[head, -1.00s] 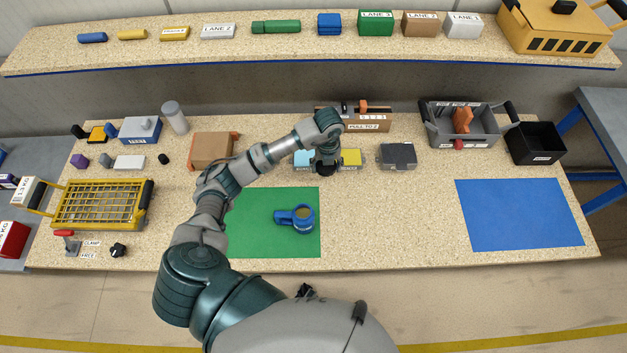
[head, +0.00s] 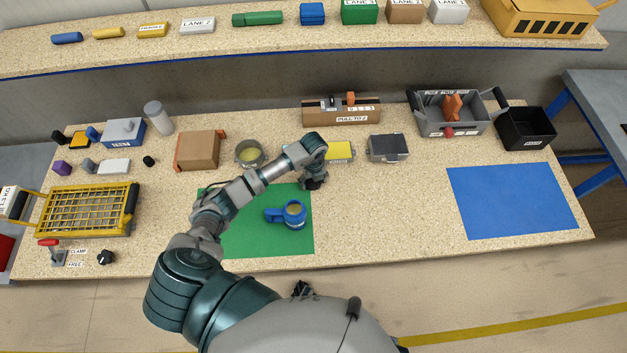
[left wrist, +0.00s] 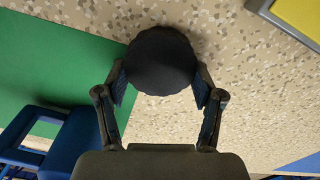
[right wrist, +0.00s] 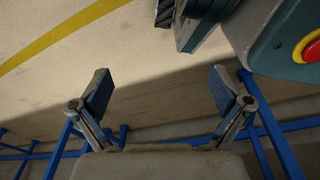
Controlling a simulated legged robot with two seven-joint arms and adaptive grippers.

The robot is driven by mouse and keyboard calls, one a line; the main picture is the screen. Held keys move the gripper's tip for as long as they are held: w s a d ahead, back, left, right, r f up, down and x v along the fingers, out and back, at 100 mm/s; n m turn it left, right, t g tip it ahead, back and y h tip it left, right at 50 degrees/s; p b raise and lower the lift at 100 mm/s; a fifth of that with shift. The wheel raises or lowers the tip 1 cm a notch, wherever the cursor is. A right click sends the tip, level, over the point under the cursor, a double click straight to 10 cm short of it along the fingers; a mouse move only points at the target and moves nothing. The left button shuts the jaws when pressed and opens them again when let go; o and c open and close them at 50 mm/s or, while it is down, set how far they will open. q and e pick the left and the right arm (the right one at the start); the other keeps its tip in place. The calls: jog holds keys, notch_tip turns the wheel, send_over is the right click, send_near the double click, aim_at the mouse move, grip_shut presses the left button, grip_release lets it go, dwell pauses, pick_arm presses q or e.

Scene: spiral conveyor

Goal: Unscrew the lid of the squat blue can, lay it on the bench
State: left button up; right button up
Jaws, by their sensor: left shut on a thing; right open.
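The squat blue can (head: 294,213) stands on the green mat (head: 240,240), with a blue part sticking out to its left. Its top shows a tan round inside a blue rim. My left gripper (head: 313,183) is at the mat's far right corner, beyond the can and a little right of it. In the left wrist view it is shut on a round black lid (left wrist: 160,62), close over the speckled bench; whether the lid touches the bench I cannot tell. My right gripper (right wrist: 160,95) is open and empty, over the floor; the head view does not show it.
A brown box (head: 198,150) is further left. The bench (head: 385,210) is clear between the green mat and the blue mat (head: 512,200).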

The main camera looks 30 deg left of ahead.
pick_arm(q)
jog(key=o, duration=1.3)
pick_arm(e)
jog(key=shift+r, duration=0.1)
pick_arm(q)
notch_tip(320, 180, up, 12)
jog(key=shift+r+p, duration=0.1)
jog(key=shift+p, duration=0.4)
pick_arm(e)
jog(key=shift+s+d+f, duration=0.1)
jog(key=shift+s+f, duration=0.75)
